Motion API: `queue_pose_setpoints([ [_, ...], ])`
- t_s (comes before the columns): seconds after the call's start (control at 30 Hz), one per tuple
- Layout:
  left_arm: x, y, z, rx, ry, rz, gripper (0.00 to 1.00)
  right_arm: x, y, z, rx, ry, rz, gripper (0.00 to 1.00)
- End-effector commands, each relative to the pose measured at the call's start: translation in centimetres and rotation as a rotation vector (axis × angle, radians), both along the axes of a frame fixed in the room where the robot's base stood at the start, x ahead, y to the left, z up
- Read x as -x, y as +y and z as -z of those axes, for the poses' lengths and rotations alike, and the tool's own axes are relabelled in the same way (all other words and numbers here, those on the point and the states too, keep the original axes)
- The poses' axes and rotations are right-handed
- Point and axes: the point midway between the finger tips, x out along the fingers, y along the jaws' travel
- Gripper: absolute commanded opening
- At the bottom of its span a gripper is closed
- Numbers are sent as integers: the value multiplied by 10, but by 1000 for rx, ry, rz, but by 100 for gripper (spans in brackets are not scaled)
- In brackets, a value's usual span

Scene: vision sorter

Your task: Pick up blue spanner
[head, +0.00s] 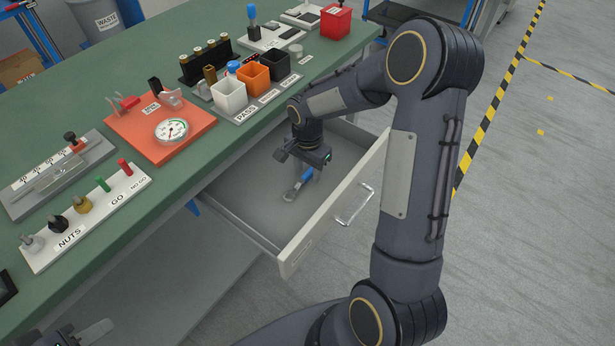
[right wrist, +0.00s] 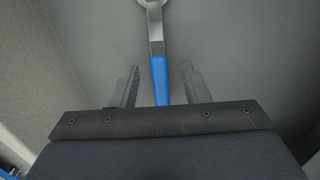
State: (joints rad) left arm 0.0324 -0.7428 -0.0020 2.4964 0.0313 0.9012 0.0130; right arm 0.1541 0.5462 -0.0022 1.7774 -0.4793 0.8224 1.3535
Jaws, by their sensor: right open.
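The blue spanner (head: 296,188) lies on the floor of the open drawer (head: 240,205). In the right wrist view the spanner (right wrist: 159,78) has a blue handle and a silver head at the top edge. My right gripper (head: 314,172) is inside the drawer, over the spanner, pointing down. In the right wrist view its two fingers (right wrist: 160,72) are apart, one on each side of the blue handle, with gaps on both sides. How far the fingertips are above the drawer floor is hard to tell. Part of my left gripper (head: 88,333) shows at the bottom left edge, mostly cut off.
The drawer's front panel (head: 338,203) and its handle (head: 355,206) stand beside my right arm. The green bench top (head: 95,108) holds an orange gauge board (head: 190,140), a white NUTS and GO rack (head: 85,222) and small bins (head: 229,97). The rest of the drawer looks empty.

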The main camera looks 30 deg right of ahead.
Motion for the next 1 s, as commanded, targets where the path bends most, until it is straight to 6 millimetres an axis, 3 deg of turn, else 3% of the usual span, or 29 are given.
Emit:
queue_pose_setpoints([
  [0.27, 0, 0, 1, 0, 0, 0, 36, 0, 0, 4, -1, -2, 0, 42],
  [0.6, 0, 0, 1, 0, 0, 0, 36, 0, 0, 4, 0, -1, 0, 0],
  [1.0, 0, 0, -1, 0, 0, 0, 36, -1, 0, -2, 0, -2, -1, 0],
])
